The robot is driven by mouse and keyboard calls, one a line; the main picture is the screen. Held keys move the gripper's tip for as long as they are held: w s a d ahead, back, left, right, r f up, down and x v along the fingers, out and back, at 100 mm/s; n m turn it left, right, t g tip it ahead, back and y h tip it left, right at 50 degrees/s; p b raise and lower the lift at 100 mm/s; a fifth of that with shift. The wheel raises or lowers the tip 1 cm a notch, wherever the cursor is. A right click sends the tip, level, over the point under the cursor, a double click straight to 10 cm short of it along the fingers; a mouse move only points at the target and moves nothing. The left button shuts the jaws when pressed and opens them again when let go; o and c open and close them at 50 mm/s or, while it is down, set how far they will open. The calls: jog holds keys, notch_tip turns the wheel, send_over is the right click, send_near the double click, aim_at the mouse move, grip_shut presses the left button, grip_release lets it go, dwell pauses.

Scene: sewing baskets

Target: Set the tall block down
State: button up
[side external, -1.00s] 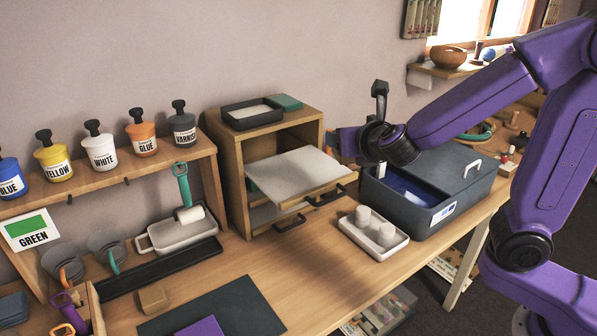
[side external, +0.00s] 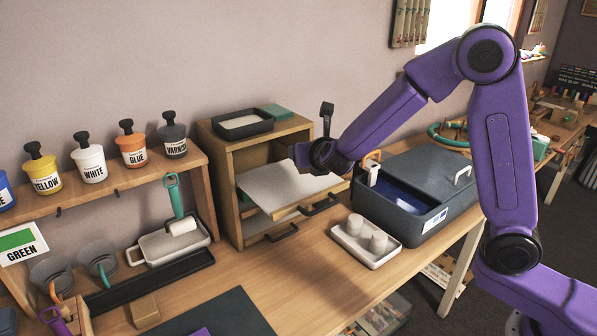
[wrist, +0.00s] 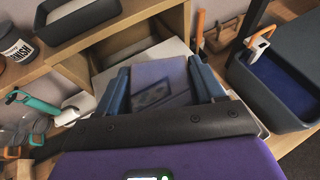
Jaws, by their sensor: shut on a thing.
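In the wrist view my gripper (wrist: 160,88) has its two blue fingers closed on the sides of a lavender-blue block (wrist: 160,78). In the side external view my gripper (side external: 302,156) is at the front right of the small wooden cabinet, over the pulled-out drawer with a pale sheet (side external: 280,188). The block is mostly hidden there by my wrist, so I cannot tell its height above the sheet. The pale sheet also shows behind the block in the wrist view (wrist: 172,48).
The wooden cabinet (side external: 237,165) has a black tray (side external: 243,124) on top. A white tray (side external: 352,242) with two pale cylinders stands in front. A dark bin (side external: 425,180) is to the right. A roller tray (side external: 168,243) stands left. The table's front is partly clear.

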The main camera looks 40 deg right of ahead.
jog(key=w+f, duration=0.3)
jog(key=shift+a+f, duration=0.15)
jog(key=shift+f, duration=0.1)
jog(key=shift+w+f, duration=0.1)
jog(key=shift+f, duration=1.6)
jog(key=shift+f, duration=0.2)
jog(key=o, duration=1.1)
jog(key=shift+r, duration=0.1)
jog(key=shift+a+r, duration=0.15)
jog(key=shift+r, duration=0.05)
jog(key=v, duration=1.2)
jog(key=shift+f, duration=0.1)
